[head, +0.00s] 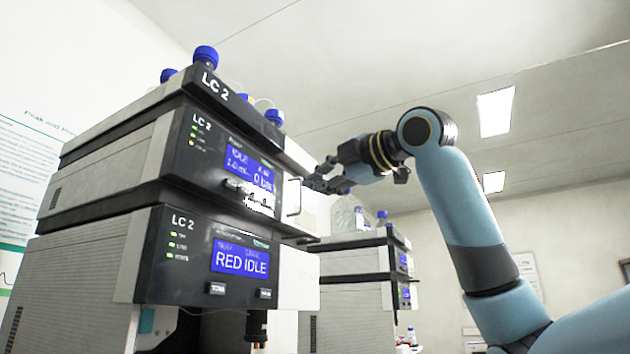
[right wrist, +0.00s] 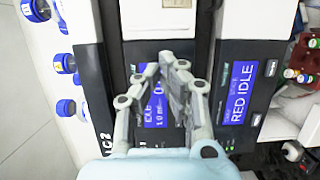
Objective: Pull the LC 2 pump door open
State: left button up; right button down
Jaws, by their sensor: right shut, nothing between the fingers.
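The LC 2 stack (head: 210,85) stands at the left in the head view. Its upper module, the pump by its flow and bar display (head: 249,168), has a dark front panel and a pale door section at the right with a dark bracket-shaped handle (head: 293,197). The door looks closed. My right gripper (head: 312,183) is shut and empty, just right of the handle; I cannot tell whether it touches. In the right wrist view my shut fingers (right wrist: 171,60) lie in front of the pump front, partly hiding its display (right wrist: 168,104). My left gripper is out of view.
Below the pump is a module reading RED IDLE (head: 240,258). Blue-capped bottles (head: 205,57) stand on top of the stack. A second instrument stack (head: 365,262) stands further back at the right. The space right of my right arm looks open.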

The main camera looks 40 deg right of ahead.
aim_at(283, 196)
jog(key=w, duration=0.3)
jog(key=w+p, duration=0.1)
jog(key=w, duration=0.2)
jog(key=shift+a+p, duration=0.2)
jog(key=shift+p, duration=0.1)
jog(key=shift+w+a, duration=0.1)
jog(key=shift+w, duration=0.6)
jog(key=shift+s, duration=0.15)
